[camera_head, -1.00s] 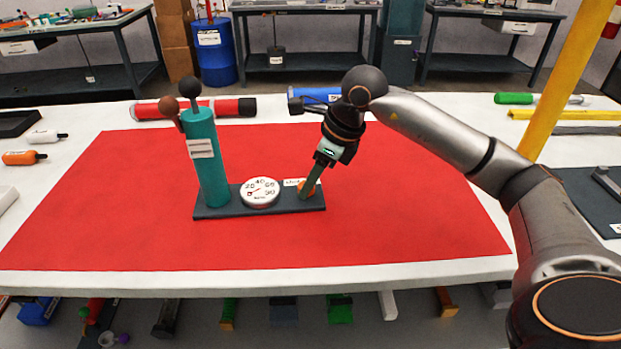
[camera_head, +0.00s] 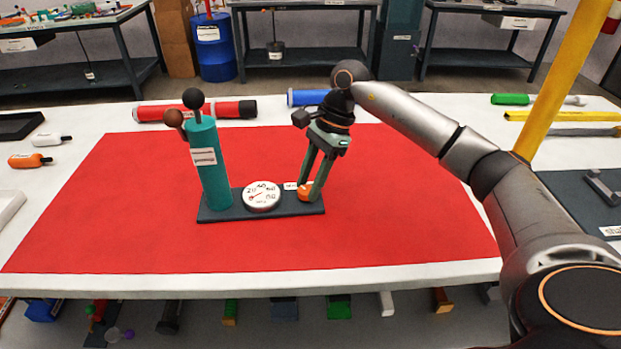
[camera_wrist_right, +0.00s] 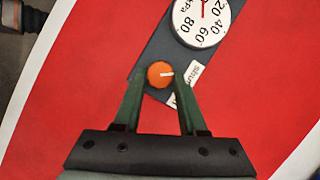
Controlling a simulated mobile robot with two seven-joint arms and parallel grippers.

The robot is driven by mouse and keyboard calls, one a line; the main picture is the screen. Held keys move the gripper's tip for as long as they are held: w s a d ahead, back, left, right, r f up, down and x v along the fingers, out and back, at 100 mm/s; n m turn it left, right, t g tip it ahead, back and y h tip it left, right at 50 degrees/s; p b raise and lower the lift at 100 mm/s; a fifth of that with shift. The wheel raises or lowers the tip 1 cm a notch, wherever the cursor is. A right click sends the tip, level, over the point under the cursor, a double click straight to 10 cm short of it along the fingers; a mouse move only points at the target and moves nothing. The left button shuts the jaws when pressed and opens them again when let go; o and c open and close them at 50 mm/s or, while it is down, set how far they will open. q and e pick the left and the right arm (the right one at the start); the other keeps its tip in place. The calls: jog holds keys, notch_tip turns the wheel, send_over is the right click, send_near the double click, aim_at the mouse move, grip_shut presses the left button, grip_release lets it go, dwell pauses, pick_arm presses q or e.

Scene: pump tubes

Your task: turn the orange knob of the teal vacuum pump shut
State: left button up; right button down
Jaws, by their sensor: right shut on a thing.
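The teal vacuum pump (camera_head: 207,165) stands upright at the left end of a dark base plate (camera_head: 232,213) on the red mat. A round white gauge (camera_head: 262,195) sits mid-plate. The orange knob (camera_head: 305,189) is at the plate's right end and also shows in the right wrist view (camera_wrist_right: 160,74), with a pale mark on its top. My right gripper (camera_head: 308,190) reaches down from above, its two green fingers shut on the knob from opposite sides. In the right wrist view, a white label reading "shut" (camera_wrist_right: 188,82) lies beside the knob, partly behind a finger. My left gripper is out of view.
The red mat (camera_head: 400,220) around the pump is mostly clear. A red tube (camera_head: 180,111) and a blue tube (camera_head: 310,97) lie behind it. A yellow post (camera_head: 570,70) rises at the right. Small bottles (camera_head: 30,161) lie at the left.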

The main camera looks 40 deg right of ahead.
jog(key=shift+n+g, duration=0.3)
jog(key=shift+n, duration=0.4)
jog(key=shift+c, duration=2.2)
grip_release()
jog(key=shift+r, duration=0.1)
jog(key=p+v, duration=0.2)
jog(key=v, duration=1)
jog(key=shift+r, duration=0.2)
jog(key=shift+f, duration=0.1)
